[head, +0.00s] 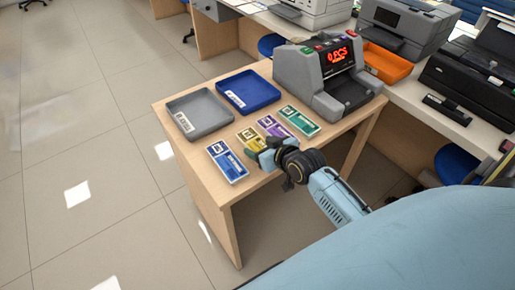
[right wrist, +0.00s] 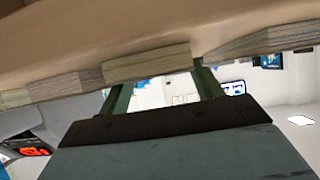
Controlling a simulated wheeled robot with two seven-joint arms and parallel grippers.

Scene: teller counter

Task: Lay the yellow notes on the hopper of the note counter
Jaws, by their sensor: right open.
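The yellow notes (head: 246,136) lie flat on the wooden desk, between the blue notes (head: 227,161) and the purple notes (head: 272,126). The note counter (head: 310,77) stands at the desk's back right with a lit red display; its hopper is hard to make out. My right gripper (head: 264,153) is open and low at the near end of the yellow notes, partly covering them. In the right wrist view, which looks upside down, a bundle that seems to be the yellow notes (right wrist: 147,63) shows its edge beyond and between the fingers (right wrist: 162,88). My left gripper is out of view.
Green notes (head: 299,120) lie right of the purple ones. A grey tray (head: 199,124) and a blue tray (head: 248,104) sit behind the notes. An orange tray (head: 387,64) and printers are on the counter behind. Other bundles lie close on both sides of my gripper.

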